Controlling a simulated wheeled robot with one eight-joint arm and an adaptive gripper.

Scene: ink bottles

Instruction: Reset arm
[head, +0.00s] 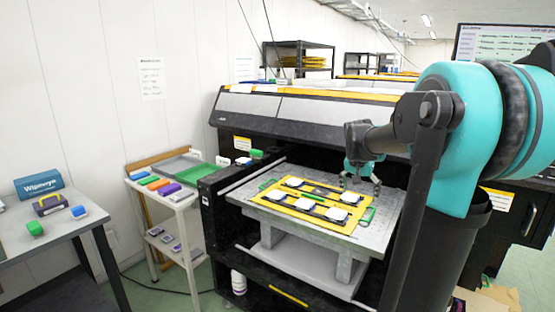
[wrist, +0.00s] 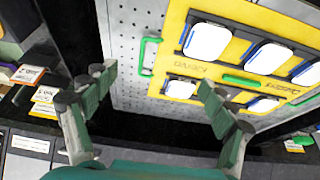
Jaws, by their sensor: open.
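My gripper (head: 361,180) is open and empty in the head view, above the right side of the printer's flat metal bed (head: 385,213). In the wrist view its two green fingers (wrist: 150,88) are spread wide with nothing between them. A yellow jig (head: 268,203) lies on the bed and holds several white pads (head: 336,214). Green handles (wrist: 148,55) sit at the jig's edges. No ink bottle stands out clearly; a white bottle (head: 238,282) stands low beside the printer.
The large black printer (head: 290,112) stands behind and around the bed. A white side table (head: 178,199) with coloured boxes is at its left. A grey table (head: 70,229) at far left bears a blue wipes box (head: 38,185) and a green block (head: 35,229). Floor shows between the tables.

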